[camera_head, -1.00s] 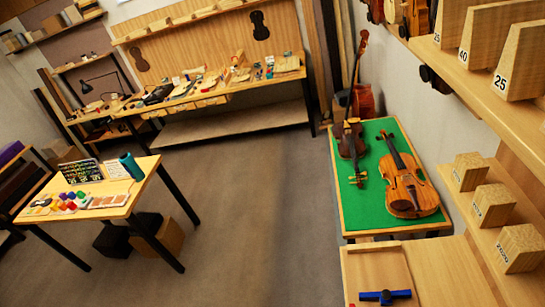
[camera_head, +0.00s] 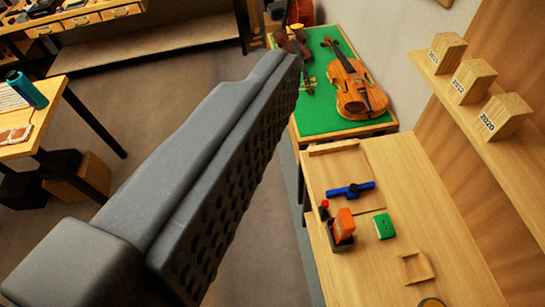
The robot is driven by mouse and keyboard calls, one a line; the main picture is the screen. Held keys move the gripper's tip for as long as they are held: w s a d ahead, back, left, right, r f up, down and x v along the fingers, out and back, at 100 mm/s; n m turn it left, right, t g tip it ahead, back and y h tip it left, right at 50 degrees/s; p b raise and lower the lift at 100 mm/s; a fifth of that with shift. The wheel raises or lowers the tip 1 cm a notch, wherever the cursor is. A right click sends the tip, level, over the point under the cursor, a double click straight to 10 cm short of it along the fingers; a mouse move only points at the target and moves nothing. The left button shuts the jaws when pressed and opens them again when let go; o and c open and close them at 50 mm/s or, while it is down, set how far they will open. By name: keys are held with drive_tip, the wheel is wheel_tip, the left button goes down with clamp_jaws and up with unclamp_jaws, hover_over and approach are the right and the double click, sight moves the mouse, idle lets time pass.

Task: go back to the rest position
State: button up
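A large grey part of my own arm or gripper (camera_head: 190,190) cuts across the picture from the lower left to the upper middle. Its right face is dark and dimpled. I cannot make out two separate fingertips, so I cannot tell whether my gripper is open or shut. No held object shows. The part hides some of the floor and the bench behind it.
At right, a wooden bench (camera_head: 425,215) carries a blue tool (camera_head: 351,190), an orange-topped block (camera_head: 344,222) and a green block (camera_head: 384,226). Behind it, a violin (camera_head: 357,88) lies on a green-topped table (camera_head: 312,112). Numbered blocks (camera_head: 472,81) stand on a shelf. Floor (camera_head: 165,85) is clear.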

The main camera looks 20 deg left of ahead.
drive_tip(key=shift+f, duration=0.1)
wheel_tip(320, 180, down, 16)
drive_tip(key=b, duration=1.6)
drive_tip(key=shift+w+f, duration=0.2)
